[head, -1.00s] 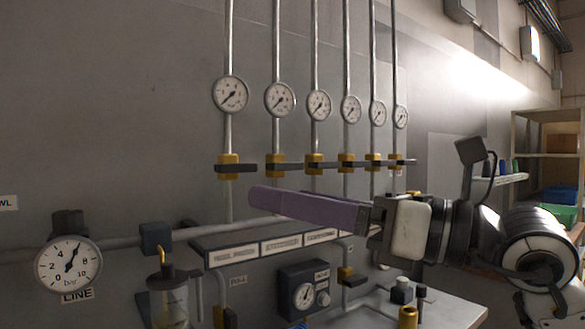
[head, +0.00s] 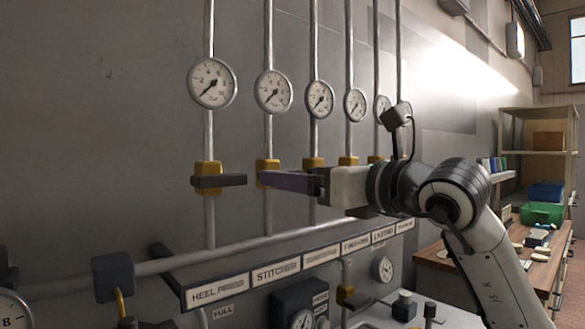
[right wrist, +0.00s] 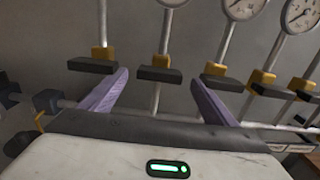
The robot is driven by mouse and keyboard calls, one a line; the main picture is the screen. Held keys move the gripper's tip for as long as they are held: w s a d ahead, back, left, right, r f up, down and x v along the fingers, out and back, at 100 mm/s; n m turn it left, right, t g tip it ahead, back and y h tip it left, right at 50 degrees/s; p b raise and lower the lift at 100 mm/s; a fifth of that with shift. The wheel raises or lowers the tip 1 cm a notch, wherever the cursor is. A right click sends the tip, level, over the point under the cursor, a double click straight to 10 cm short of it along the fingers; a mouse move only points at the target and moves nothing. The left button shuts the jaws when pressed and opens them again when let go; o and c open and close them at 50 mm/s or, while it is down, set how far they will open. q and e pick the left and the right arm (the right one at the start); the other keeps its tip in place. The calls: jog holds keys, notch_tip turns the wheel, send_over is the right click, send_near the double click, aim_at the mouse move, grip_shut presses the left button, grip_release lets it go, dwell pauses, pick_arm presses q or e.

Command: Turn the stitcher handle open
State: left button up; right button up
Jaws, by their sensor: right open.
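The stitcher valve (head: 267,165) is the second from the left in the wall row, above the STITCHER label (head: 276,272). It has a yellow body on a vertical pipe. Its dark bar handle (right wrist: 160,75) lies level, across the pipe, in the right wrist view; in the head view my purple finger mostly hides it. My right gripper (head: 262,179) is open in front of this valve. In the right wrist view the two spread fingers of my right gripper (right wrist: 159,79) show on either side of the handle, with no clear contact. My left gripper is not in view.
The heel press valve handle (head: 219,181) is close on the left, and more valves with level handles continue on the right. Round gauges (head: 273,91) are above. A label shelf (head: 226,271) juts out below. A wooden bench (head: 540,262) stands far right.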

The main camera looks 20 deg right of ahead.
jog(key=x, duration=0.2)
jog(key=shift+w, duration=0.25)
jog(key=c, duration=1.1)
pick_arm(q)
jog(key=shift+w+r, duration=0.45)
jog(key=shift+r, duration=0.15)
pick_arm(e)
jog(key=shift+o, duration=0.2)
